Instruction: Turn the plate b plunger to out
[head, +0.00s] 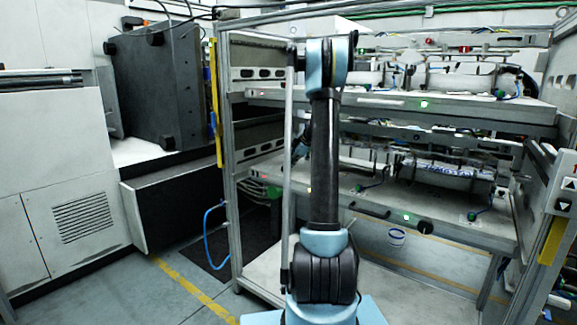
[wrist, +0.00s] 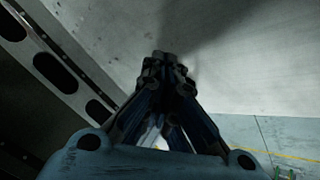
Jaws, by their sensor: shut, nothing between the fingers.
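My gripper (wrist: 166,57) shows in the wrist view with its dark fingers together and nothing between them. It points at a plain grey panel surface (wrist: 225,55), and I cannot tell whether it touches it. In the head view my upright arm stands before the rack, and I cannot make out the gripper there. A round black knob (head: 425,227) sits on the front edge of the lower shelf (head: 455,222), right of a green light (head: 406,217). No label marks plate b that I can read, so I cannot tell which part is its plunger. The wrist view shows no plunger.
A slotted metal rail (wrist: 60,75) runs along the left of the wrist view. The rack's upper shelf (head: 480,112) carries equipment, with cables about. A dark cabinet (head: 158,85) stands left of the rack. Floor with yellow lines (head: 190,285) is open at the front left.

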